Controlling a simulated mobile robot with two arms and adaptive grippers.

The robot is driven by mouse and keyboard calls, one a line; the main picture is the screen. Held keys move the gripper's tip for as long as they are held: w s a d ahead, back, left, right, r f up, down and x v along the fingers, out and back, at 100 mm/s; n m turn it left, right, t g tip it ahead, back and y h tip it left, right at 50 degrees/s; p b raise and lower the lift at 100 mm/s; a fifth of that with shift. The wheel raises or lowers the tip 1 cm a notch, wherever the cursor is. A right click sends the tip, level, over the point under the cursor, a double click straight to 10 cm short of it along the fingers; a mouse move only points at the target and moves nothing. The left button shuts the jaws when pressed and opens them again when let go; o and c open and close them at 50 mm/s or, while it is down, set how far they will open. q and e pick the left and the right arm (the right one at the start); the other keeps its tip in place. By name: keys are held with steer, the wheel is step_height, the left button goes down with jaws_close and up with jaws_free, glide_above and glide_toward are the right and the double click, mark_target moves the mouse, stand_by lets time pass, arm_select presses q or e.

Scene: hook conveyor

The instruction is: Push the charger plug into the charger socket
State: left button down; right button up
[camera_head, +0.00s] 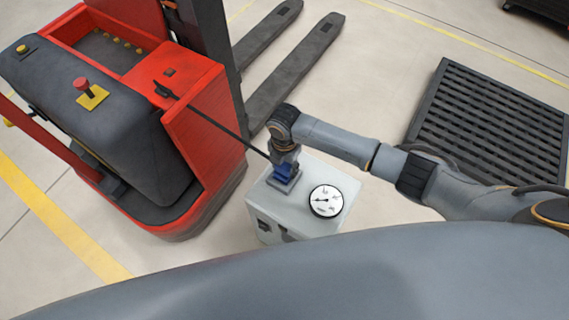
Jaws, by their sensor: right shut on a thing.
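The charger (290,218) is a light grey box on the floor with a round white dial (326,201) on its top right. My right gripper (284,178) reaches down over the top left of the box. It is shut on the blue charger plug (285,170), which sits right at the box top. A dark cable (225,130) runs from the plug to the red forklift (200,130). The charger socket is hidden under the plug and gripper, and I cannot tell how deep the plug sits. My left gripper is not in view.
The red forklift stands close to the left of the charger, its dark forks (290,75) pointing to the back. A black slatted pallet (490,120) lies at the right. The floor between the forks and the pallet is clear. Yellow lines (60,215) mark the floor.

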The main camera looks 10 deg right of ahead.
mark_target(285, 164)
steer(key=shift+f+b, duration=0.4)
steer(key=shift+f, duration=0.25)
stand_by(0.3)
steer(key=o, duration=1.1)
steer(key=shift+o, duration=0.2)
step_height(285, 164, up, 12)
steer(key=shift+r, duration=0.1)
